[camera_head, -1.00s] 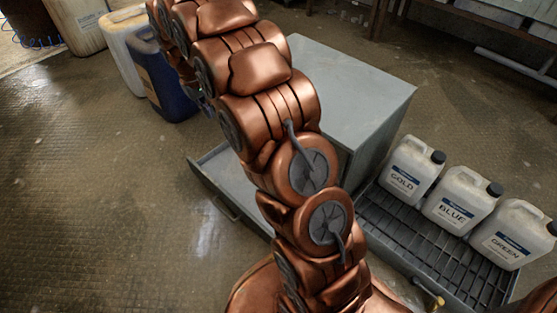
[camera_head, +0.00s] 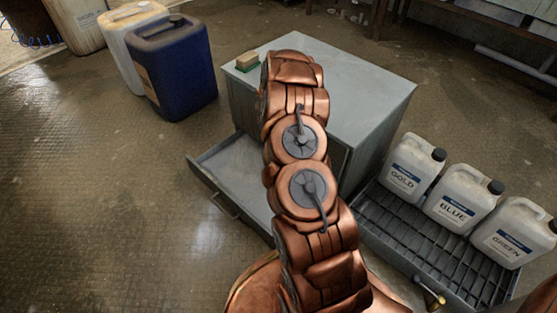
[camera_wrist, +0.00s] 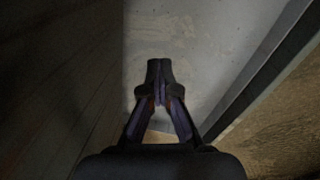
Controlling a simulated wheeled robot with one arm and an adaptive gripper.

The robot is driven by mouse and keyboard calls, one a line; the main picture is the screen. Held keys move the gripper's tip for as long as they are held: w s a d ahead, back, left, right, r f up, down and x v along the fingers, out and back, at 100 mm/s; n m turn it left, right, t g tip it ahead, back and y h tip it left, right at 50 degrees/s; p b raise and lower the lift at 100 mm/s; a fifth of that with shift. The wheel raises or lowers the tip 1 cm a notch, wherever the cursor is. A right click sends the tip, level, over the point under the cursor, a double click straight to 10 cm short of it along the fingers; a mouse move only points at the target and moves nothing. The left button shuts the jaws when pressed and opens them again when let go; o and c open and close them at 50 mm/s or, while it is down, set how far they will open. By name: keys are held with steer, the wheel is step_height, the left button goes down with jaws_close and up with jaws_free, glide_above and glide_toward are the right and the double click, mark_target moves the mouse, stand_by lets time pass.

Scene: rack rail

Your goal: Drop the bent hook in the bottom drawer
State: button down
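The open bottom drawer (camera_head: 235,170) juts from the grey cabinet (camera_head: 362,85) toward the left in the head view. The visible part of its floor is bare, and my arm covers its right part. My gripper is hidden behind my arm there. In the wrist view my gripper (camera_wrist: 160,75) has its dark fingertips together above a pale grey scuffed surface (camera_wrist: 200,35). I cannot tell for sure whether this is the drawer floor. I see no bent hook in either view, and nothing shows clearly between the fingertips.
A sponge (camera_head: 247,61) lies on the cabinet top. A slatted tray (camera_head: 400,225) at right holds white jugs marked GOLD (camera_head: 412,168), BLUE (camera_head: 462,198) and GREEN (camera_head: 512,234). A blue canister (camera_head: 172,68) stands behind at left. The floor left of the drawer is clear.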

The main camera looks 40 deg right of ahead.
step_height(320, 180, down, 7)
steer(key=b, duration=0.2)
steer(key=shift+s+d+b, duration=0.25)
steer(key=shift+s+b, duration=0.1)
steer(key=shift+b, duration=0.05)
steer(key=c, duration=1.9)
jaws_free()
steer(key=o, duration=0.5)
steer(key=shift+r, duration=0.15)
step_height(320, 180, up, 12)
steer(key=a, duration=0.1)
steer(key=shift+s+a, duration=0.2)
steer(key=shift+s, duration=0.05)
